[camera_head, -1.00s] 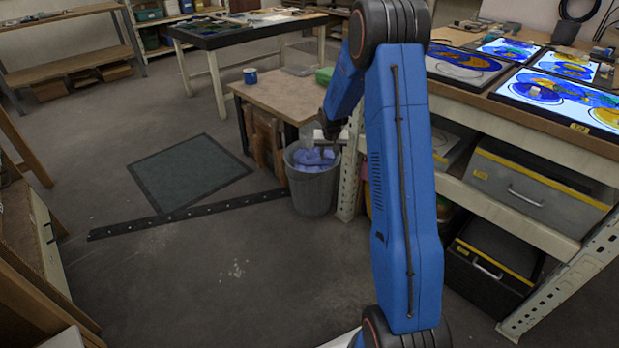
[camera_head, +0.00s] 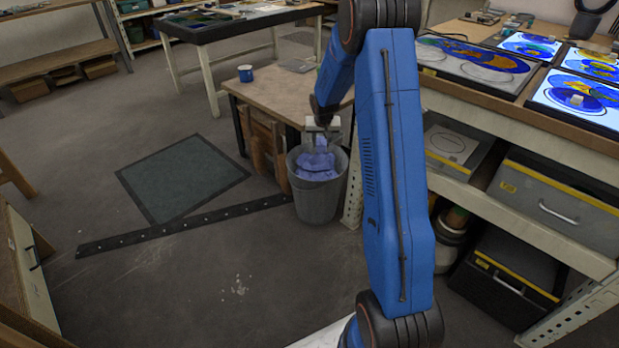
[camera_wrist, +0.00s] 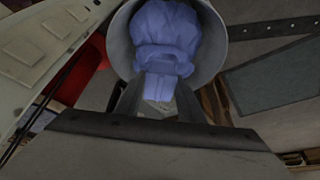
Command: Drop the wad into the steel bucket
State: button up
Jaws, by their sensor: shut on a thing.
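The grey steel bucket (camera_head: 318,202) stands on the floor beside the low wooden table. My gripper (camera_head: 321,128) is above its mouth, pointing down. In the wrist view my gripper (camera_wrist: 160,92) is shut on the near end of a crumpled blue wad (camera_wrist: 165,35). The wad hangs within the round bucket rim (camera_wrist: 118,42) as seen from above. Blue crumpled material (camera_head: 316,163) also shows in the bucket mouth in the head view. I cannot tell where the held wad ends and other blue material begins, or whether they touch.
The low wooden table (camera_head: 281,88) with a blue mug (camera_head: 246,73) is just behind the bucket. A white metal rack with grey cases (camera_head: 545,192) and glowing painted panels (camera_head: 580,102) stands to the right. A dark floor mat (camera_head: 182,175) and open floor lie to the left.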

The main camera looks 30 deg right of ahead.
jog(key=shift+w+f, duration=0.2)
jog(key=shift+w, duration=0.05)
notch_tip(320, 180, down, 6)
jog(key=shift+r, duration=0.2)
dwell(0.3)
jog(key=o, duration=1.2)
jog(key=v, duration=1.7)
jog(key=shift+s+a+r, duration=0.15)
